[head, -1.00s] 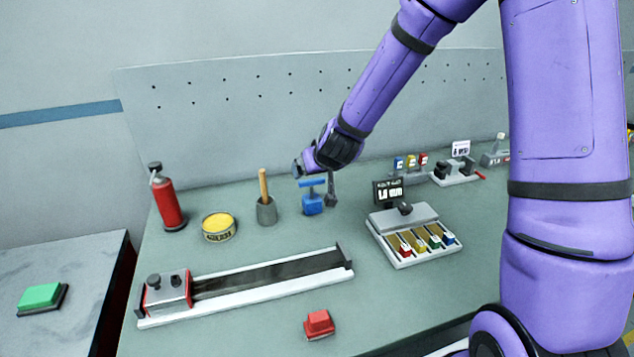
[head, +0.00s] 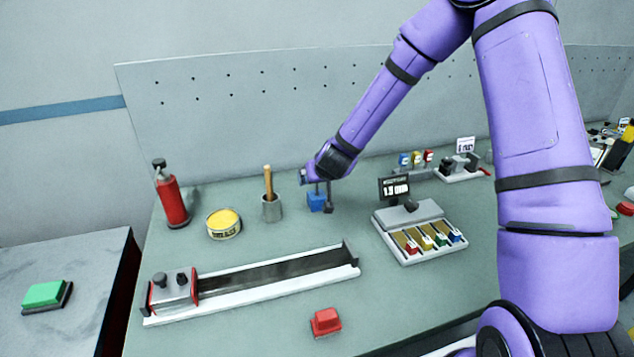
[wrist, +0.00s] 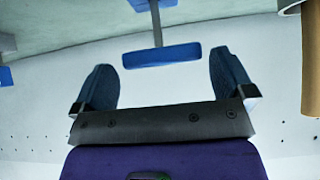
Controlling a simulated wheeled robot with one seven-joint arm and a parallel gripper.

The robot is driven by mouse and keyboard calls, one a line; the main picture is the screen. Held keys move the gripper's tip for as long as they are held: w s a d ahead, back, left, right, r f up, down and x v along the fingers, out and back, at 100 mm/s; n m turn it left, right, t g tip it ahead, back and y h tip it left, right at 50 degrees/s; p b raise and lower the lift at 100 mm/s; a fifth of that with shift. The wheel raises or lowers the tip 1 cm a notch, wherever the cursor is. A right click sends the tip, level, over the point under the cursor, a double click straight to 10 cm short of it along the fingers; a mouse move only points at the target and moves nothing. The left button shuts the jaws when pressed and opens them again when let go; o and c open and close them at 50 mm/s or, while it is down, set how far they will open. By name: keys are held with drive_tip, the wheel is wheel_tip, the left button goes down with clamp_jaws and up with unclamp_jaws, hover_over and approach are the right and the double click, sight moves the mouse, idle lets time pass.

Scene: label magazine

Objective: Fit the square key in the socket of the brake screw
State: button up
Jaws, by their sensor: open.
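The square key, with a blue crossbar handle (wrist: 160,55) and a grey shank (wrist: 155,18), stands upright in a blue block (head: 316,203) on the bench. In the head view my gripper (head: 306,177) is at handle height and hides most of the handle. In the wrist view my gripper (wrist: 165,82) is open and empty; the handle lies just beyond the fingertips, roughly centred between them, apart from both. A carriage (head: 173,292) with dark knobs sits at the left end of a long rail (head: 275,278). I cannot make out the brake screw's socket.
A wooden-handled tool in a grey pot (head: 271,208) stands close left of the block. Further left are a yellow tin (head: 224,224) and a red bottle (head: 172,200). A label tray (head: 420,236) stands right, a red button (head: 326,321) in front.

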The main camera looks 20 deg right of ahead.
sight(317, 191)
drive_tip(key=shift+x, duration=2.5)
drive_tip(key=shift+s+f, duration=0.15)
drive_tip(key=shift+f, duration=0.05)
drive_tip(key=c, duration=0.7)
drive_tip(key=shift+c, duration=0.2)
drive_tip(key=shift+r, duration=0.15)
